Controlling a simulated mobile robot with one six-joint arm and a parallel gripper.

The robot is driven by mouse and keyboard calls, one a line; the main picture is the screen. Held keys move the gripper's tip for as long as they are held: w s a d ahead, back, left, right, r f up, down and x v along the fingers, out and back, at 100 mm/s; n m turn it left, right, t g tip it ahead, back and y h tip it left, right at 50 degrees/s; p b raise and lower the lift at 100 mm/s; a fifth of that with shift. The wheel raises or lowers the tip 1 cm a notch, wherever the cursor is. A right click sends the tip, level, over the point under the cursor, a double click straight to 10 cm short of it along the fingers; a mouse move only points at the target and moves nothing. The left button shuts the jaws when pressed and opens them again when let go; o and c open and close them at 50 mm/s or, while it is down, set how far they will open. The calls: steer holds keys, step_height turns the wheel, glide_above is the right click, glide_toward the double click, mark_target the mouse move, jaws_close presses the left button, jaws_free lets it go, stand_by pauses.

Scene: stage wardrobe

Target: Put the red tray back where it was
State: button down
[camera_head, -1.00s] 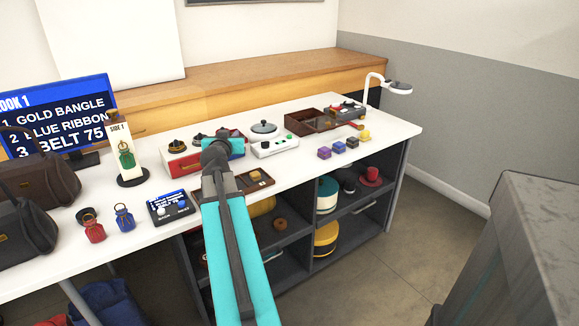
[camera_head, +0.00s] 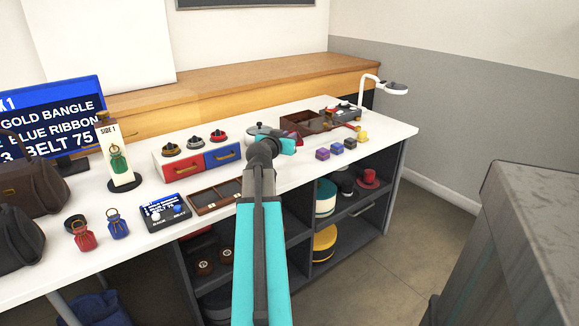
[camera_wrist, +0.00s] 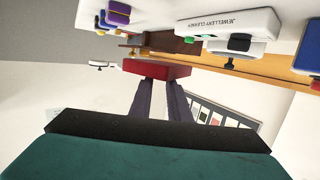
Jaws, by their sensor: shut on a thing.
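My gripper (camera_head: 287,144) reaches over the white table, seen from behind in the head view. In the wrist view my gripper (camera_wrist: 159,82) is shut on a red block-shaped thing (camera_wrist: 157,69), which looks like the red tray. Only a small red part of it (camera_head: 299,139) shows beside the gripper in the head view; my wrist hides the rest. I cannot tell whether it touches the table.
A divided wooden tray (camera_head: 217,197) and a control panel (camera_head: 165,210) lie in front. Small coloured blocks (camera_head: 337,148), an open brown box (camera_head: 297,122) and a lamp (camera_head: 397,88) are right. Shelves (camera_head: 310,233) hold hats.

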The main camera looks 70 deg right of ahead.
steer(key=shift+f, duration=0.1)
glide_above(289, 168)
steer(key=shift+w+f+b, duration=0.1)
steer(key=shift+f+b, duration=0.35)
steer(key=shift+f, duration=1.9)
steer(key=shift+f, duration=0.1)
steer(key=shift+f, duration=0.2)
steer(key=shift+f+b, duration=0.85)
steer(key=shift+f, duration=1.2)
steer(key=shift+f+b, duration=0.2)
steer(key=shift+b, duration=0.1)
steer(key=c, duration=1.7)
jaws_free()
steer(key=shift+o, duration=0.2)
steer(key=shift+r+p, duration=0.15)
steer(key=shift+p, duration=0.65)
